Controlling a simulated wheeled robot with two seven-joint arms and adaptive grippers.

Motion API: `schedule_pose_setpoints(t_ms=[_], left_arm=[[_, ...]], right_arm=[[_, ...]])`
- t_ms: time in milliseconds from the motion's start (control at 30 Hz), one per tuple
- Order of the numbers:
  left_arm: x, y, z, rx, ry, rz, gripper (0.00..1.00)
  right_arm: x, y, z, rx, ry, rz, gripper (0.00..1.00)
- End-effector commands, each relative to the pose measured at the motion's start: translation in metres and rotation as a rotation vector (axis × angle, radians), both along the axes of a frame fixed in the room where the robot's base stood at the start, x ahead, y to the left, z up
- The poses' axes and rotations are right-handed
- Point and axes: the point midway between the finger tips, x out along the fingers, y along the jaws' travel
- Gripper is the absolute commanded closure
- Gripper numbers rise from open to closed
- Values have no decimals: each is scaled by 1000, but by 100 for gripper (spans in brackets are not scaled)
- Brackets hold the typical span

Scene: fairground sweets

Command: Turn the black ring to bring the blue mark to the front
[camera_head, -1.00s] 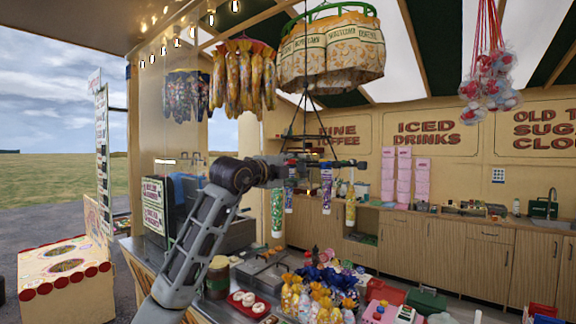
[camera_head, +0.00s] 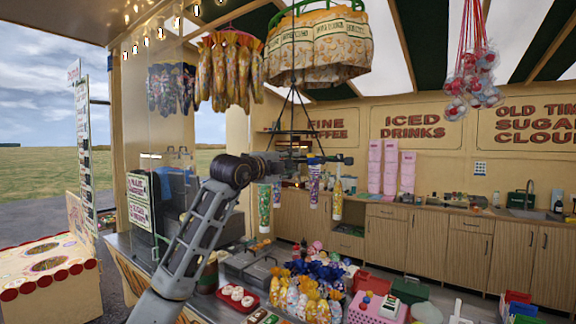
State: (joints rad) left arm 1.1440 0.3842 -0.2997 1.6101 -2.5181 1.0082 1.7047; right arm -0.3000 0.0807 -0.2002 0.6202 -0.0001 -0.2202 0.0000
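I cannot make out a blue mark on the ring. My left gripper (camera_head: 290,158) is at the left part of the ring, overlapping it in the view. Its fingers are too small and dark to tell whether they are open or touch the ring. My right gripper is not in view.
Below the ring, the counter holds a red tray of doughnuts (camera_head: 237,296), wrapped sweets (camera_head: 305,296) and a pink crate (camera_head: 376,310). Golden bags (camera_head: 228,70) hang at upper left. A back counter with cupboards (camera_head: 440,240) runs behind.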

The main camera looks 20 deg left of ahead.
Motion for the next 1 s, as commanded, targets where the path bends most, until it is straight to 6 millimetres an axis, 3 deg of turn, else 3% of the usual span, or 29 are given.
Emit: schedule_pose_setpoints(t_ms=[133,467,1000], left_arm=[[0,0,0,0,0,0,84],[0,6,-1,0,1,1,84],[-2,39,0,-1,0,3,84]], right_arm=[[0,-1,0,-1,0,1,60],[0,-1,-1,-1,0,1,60],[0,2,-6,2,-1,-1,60]])
